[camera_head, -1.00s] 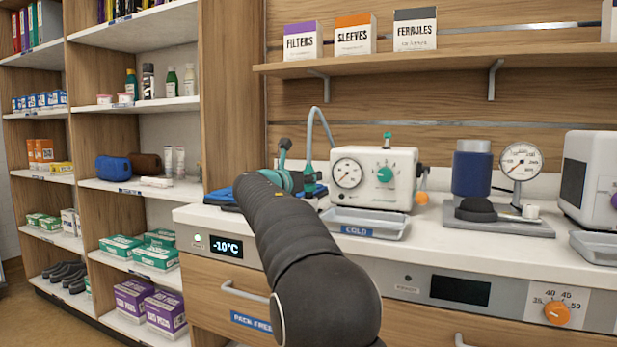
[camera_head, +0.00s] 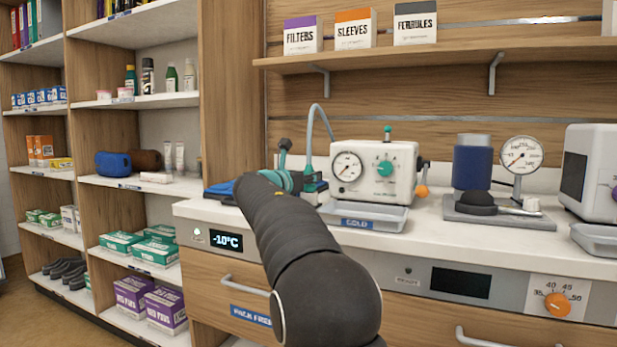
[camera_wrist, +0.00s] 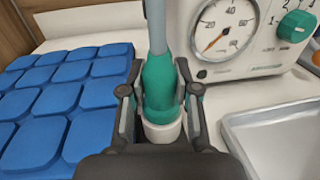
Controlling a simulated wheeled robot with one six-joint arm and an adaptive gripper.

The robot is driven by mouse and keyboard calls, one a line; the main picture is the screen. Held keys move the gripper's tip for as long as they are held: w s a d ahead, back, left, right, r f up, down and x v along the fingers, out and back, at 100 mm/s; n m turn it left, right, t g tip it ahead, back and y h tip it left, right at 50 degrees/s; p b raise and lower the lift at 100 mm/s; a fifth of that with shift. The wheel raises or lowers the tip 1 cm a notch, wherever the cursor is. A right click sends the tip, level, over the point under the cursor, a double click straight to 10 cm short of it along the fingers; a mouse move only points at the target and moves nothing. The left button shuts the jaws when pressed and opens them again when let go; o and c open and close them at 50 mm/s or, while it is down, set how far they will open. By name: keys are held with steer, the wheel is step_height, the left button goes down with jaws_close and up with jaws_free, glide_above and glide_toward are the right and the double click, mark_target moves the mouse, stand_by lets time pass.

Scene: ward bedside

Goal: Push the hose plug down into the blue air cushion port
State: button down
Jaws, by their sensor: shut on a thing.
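The hose plug (camera_wrist: 160,88) is a green tapered fitting on a grey hose (camera_wrist: 157,25). My gripper (camera_wrist: 160,105) is shut on it, with one finger on each side, and the plug stands upright. A white collar (camera_wrist: 162,132) shows directly below the green part; its lower end is hidden by my gripper, so I cannot tell how deep the plug sits. The blue air cushion (camera_wrist: 62,95), with its padded cells, lies to the left of the plug. In the head view my gripper (camera_head: 312,183) is small and partly hidden by my arm, and the hose (camera_head: 322,118) arches above it.
The white gauge unit (camera_head: 373,178) stands just right of the plug, its needle low. A grey tray (camera_head: 375,222) labelled COLD sits in front of it. A press with a dial (camera_head: 520,157) stands further right. The wooden side panel (camera_head: 232,90) rises at left.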

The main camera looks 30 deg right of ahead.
steer(key=shift+f, duration=0.2)
steer(key=c, duration=0.8)
jaws_free()
steer(key=shift+o, duration=0.2)
steer(key=shift+a, duration=0.15)
steer(key=v, duration=1.2)
steer(key=shift+s+r, duration=0.1)
steer(key=shift+r, duration=0.05)
